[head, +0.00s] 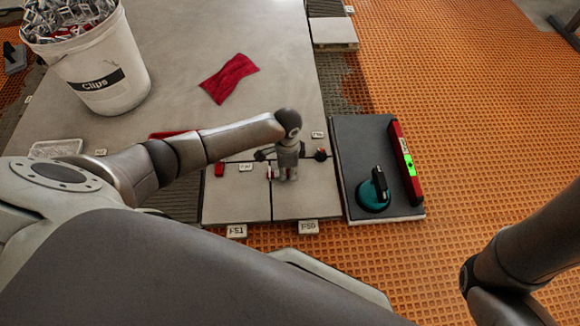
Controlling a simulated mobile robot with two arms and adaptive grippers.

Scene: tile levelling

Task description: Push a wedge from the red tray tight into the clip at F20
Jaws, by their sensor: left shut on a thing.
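The red tray (160,134) lies on the large tile at the left, mostly hidden behind my left arm. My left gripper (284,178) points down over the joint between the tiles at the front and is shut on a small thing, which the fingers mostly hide. A bit of red and white (270,172) shows at its left side; I cannot tell whether this is the held wedge or part of a clip. I cannot read F20 on any tag. My right gripper is out of view.
A white bucket of clips (105,70) stands at the back left. A red cloth (229,78) lies on the tile. On a dark tile (355,150) at the right are a teal suction cup (373,192) and a red level (405,160). Orange matting (460,90) is free farther right.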

